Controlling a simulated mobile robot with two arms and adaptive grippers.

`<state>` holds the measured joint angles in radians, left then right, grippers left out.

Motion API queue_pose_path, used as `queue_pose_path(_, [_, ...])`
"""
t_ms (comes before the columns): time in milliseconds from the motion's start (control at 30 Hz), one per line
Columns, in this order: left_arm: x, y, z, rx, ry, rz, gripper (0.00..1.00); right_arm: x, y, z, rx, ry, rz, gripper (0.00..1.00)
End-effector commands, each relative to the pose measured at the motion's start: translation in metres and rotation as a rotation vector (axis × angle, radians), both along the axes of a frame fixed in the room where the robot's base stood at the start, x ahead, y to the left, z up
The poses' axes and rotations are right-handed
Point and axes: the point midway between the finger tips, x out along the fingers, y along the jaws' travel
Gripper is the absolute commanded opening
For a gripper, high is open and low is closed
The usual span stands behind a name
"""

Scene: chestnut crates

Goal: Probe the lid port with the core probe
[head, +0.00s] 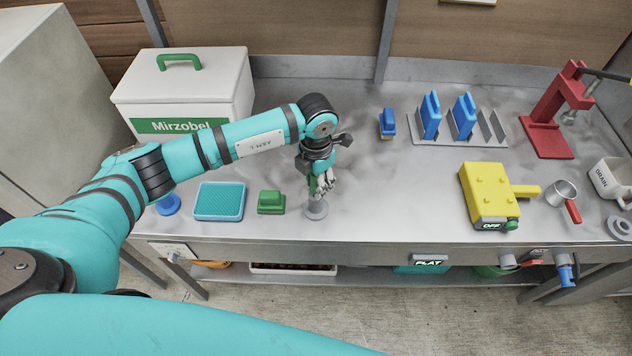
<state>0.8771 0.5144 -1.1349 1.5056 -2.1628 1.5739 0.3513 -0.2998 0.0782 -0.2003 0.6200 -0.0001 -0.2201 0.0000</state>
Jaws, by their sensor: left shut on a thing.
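My left gripper (323,182) is shut on a slim thing with a green part (313,186), which I take to be the core probe. It is upright, and the fingers hide most of it. Its lower end is at a small grey round stand (316,211) near the counter's front edge; I cannot tell whether it is still seated there. A white box (190,95) labelled Mirzobel, with a green handle on its lid, stands at the back left. I cannot make out a port on that lid. My right gripper is not in view.
Left of the stand are a green block (271,203), a blue tray (219,214) and a blue round piece (168,206). To the right are a blue-panel rack (455,139), a yellow box (487,190), a pan (561,193) and a red press (547,140).

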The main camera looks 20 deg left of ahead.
Motion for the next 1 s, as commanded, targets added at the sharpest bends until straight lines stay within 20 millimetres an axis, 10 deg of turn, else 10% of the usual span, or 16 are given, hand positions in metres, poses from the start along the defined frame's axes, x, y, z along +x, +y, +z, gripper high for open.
queue_pose_path(1000, [0.0, 0.0, 0.055, 0.0, 0.0, -0.004, 0.0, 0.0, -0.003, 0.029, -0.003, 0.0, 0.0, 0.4])
